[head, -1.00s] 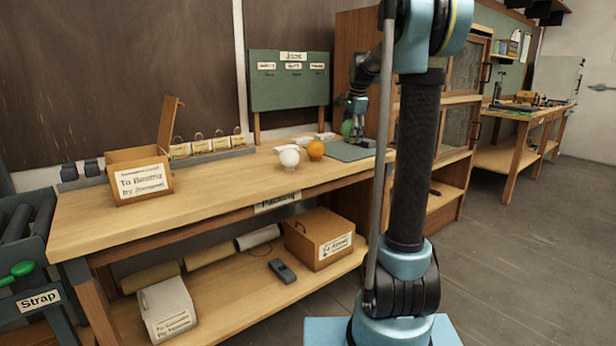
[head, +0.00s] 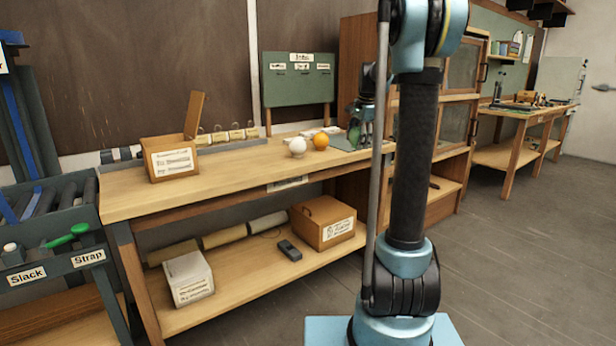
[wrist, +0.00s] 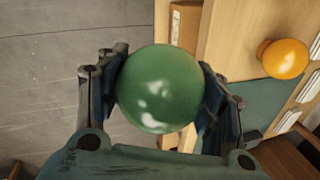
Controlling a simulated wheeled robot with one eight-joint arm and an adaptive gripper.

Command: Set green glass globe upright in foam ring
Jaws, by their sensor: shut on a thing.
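The green glass globe (wrist: 160,88) is held between the two fingers of my gripper (wrist: 163,95), one on each side of it. In the head view, my gripper (head: 361,130) is at the far right end of the packing bench, with a little green of the globe showing. The globe's neck is hidden, so I cannot tell its tilt. I cannot make out an empty foam ring in either view. A white globe (head: 297,147) and an orange globe (head: 320,141) stand on the bench left of my gripper; the orange one also shows in the wrist view (wrist: 286,59).
A dark green mat (head: 344,145) lies on the bench by my gripper. An open box (head: 172,162) stands at the bench's left. A tall wooden cabinet (head: 353,60) is behind the right end. The front left of the bench top (head: 220,180) is clear.

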